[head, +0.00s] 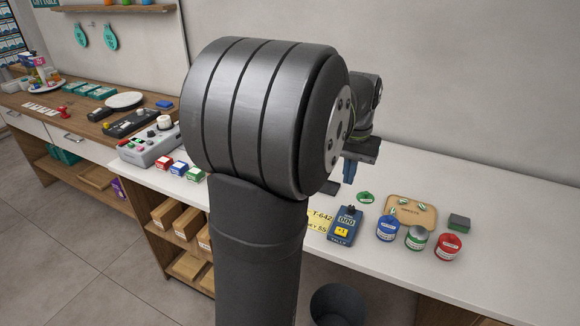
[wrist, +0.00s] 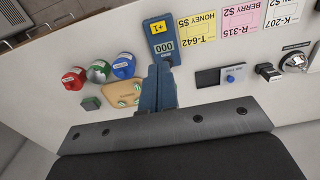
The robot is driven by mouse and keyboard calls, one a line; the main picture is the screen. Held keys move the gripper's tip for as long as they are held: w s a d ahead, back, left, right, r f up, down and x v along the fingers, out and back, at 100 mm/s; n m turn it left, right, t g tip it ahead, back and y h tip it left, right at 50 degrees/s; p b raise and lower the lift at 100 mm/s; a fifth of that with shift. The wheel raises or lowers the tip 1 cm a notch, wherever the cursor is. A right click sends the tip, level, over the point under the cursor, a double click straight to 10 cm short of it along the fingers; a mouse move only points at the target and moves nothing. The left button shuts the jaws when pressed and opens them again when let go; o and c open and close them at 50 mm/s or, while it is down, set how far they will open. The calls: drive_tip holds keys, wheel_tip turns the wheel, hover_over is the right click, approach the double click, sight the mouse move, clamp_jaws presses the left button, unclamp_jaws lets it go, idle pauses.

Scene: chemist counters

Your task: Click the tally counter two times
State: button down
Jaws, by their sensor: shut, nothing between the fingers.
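My gripper (head: 348,172) is above the counter, behind the tally counter in the head view. In the wrist view my gripper (wrist: 158,72) has its blue fingers together and empty, with the tips near the display end of the tally counter. The gap in height between them is hard to tell.
Blue (head: 387,228), green (head: 416,238) and red (head: 447,246) tins stand right of the tally counter. A wooden tray (head: 425,215) lies behind them. A yellow label card (head: 319,221) lies on its left. The white counter's right end is clear.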

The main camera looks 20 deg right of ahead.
drive_tip(key=m+t, duration=0.9)
drive_tip(key=m, duration=1)
hover_over(344, 234)
wheel_tip(344, 234, down, 7)
drive_tip(key=shift+f, duration=0.1)
drive_tip(key=shift+f, duration=4.35)
drive_tip(key=shift+f, duration=0.15)
drive_tip(key=shift+f, duration=0.3)
